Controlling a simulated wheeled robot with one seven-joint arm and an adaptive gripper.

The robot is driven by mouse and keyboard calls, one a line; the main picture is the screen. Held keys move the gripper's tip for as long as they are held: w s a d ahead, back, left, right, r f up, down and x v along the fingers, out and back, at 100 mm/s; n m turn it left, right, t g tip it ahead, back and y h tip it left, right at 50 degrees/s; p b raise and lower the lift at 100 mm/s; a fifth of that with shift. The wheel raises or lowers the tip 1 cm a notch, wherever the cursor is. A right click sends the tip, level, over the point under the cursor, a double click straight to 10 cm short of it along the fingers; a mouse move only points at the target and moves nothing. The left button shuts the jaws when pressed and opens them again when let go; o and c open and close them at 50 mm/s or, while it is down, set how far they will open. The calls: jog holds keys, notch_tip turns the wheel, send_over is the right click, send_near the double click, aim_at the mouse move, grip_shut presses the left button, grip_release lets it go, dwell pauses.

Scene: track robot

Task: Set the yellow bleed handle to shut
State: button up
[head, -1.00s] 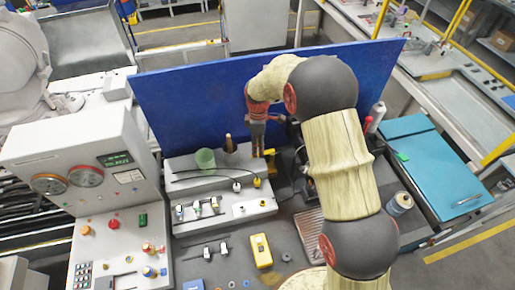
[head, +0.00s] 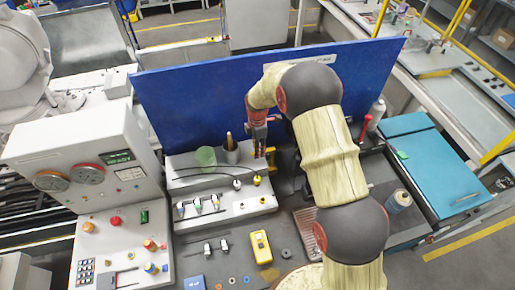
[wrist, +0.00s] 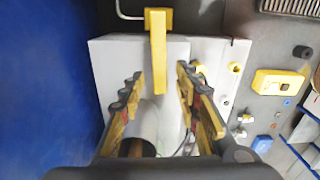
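The yellow bleed handle (wrist: 158,52) shows in the wrist view as a yellow bar running down from a yellow block on a thin pipe, at the far edge of a pale box. In the head view the handle (head: 271,158) is a small yellow piece at the right end of the grey stepped bench unit, partly hidden by my gripper. My gripper (wrist: 160,76) is open, its ridged black and yellow fingers apart on either side of the handle's line. Nothing is held. In the head view my gripper (head: 260,146) is just above and left of the handle; contact cannot be told.
A blue panel (head: 190,105) stands behind the bench. A grey pot (wrist: 146,122) with a brown-handled tool lies below my fingers. A green cup (head: 206,157), several small valves and a yellow meter (head: 261,247) are nearby. A red-topped lever (head: 366,122) stands right of my arm.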

jog(key=shift+f, duration=0.3)
jog(key=shift+c, duration=0.6)
jog(key=c, duration=0.7)
grip_shut()
